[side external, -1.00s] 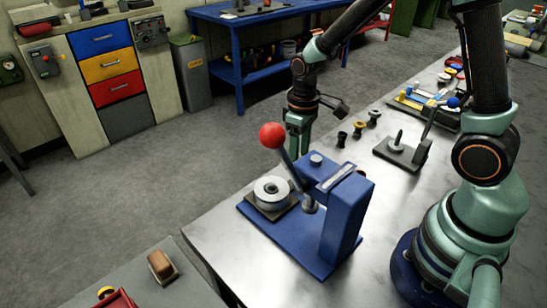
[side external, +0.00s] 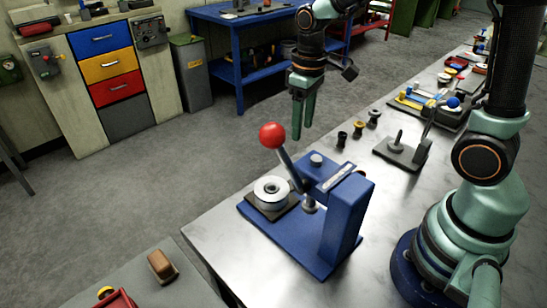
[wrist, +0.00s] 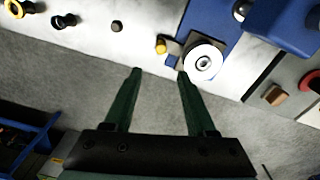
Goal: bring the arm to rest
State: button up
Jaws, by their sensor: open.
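My gripper (side external: 302,112) hangs open and empty, fingers pointing down, above and behind the blue lever press (side external: 345,215) in the side view. In the wrist view my gripper (wrist: 160,75) shows its two green fingers spread apart with nothing between them. A white spool (side external: 271,190) sits on the dark pad at the press's left end. In the wrist view the spool (wrist: 203,60) lies just beyond the right fingertip, apart from it as far as I can tell.
Several small spools (side external: 358,129) stand on the metal bench (side external: 215,240) behind the press. The press's red-knobbed lever (side external: 272,135) stands tilted up. A grey fixture with a peg (side external: 398,150) is at right. Open floor (side external: 150,185) lies left of the bench.

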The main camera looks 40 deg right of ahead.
jog(key=s+r+m+t, duration=0.2)
jog(key=s+r+t, duration=0.3)
jog(key=s+r, duration=0.2)
jog(key=shift+s+d+r+m, duration=0.25)
jog(key=shift+s+r+m, duration=0.15)
jog(key=shift+r, duration=0.75)
